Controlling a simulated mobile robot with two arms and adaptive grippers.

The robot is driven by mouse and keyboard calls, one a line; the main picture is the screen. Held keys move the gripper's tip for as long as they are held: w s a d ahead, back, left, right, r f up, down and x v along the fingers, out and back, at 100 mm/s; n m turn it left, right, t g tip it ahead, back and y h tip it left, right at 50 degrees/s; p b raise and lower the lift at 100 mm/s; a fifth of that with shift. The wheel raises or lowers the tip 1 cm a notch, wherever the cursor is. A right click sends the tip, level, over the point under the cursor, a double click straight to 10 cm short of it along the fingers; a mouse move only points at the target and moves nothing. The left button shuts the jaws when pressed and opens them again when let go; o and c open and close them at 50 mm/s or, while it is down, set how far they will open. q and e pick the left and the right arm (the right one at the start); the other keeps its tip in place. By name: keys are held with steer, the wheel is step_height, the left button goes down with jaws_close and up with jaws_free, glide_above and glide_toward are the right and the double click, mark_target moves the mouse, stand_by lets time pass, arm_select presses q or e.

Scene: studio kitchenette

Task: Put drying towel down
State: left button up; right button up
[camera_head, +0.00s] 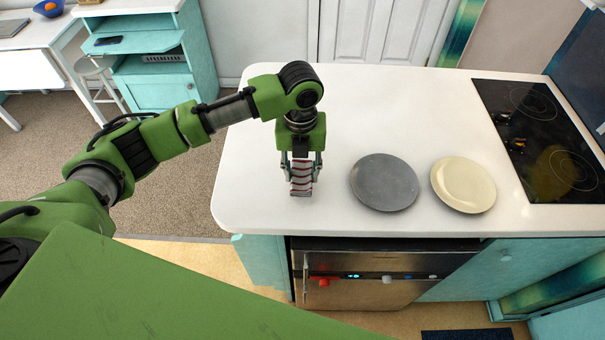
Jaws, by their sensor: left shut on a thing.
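The drying towel (301,178) is a small strip with red and white stripes. It is between the fingers of my left gripper (301,168), which points down over the left part of the white counter (400,110). The gripper is shut on the towel. The towel hangs below the fingers, close to the counter top. I cannot tell whether its lower end touches the counter. My right gripper is not in view.
A grey plate (384,182) and a cream plate (463,185) lie on the counter to the right of the towel. A black cooktop (540,140) is farther right. The counter behind the plates is clear. A dishwasher-like appliance (370,272) is below the front edge.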

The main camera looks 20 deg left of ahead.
mark_target(302, 170)
arm_select(q)
steer(key=shift+w+f, duration=0.4)
steer(key=shift+f, duration=0.1)
step_height(302, 170, down, 2)
steer(key=shift+f+p, duration=0.1)
steer(key=shift+p, duration=0.85)
steer(key=shift+f, duration=0.45)
steer(key=shift+f, duration=0.15)
steer(key=o, duration=0.9)
steer(key=shift+o, duration=0.2)
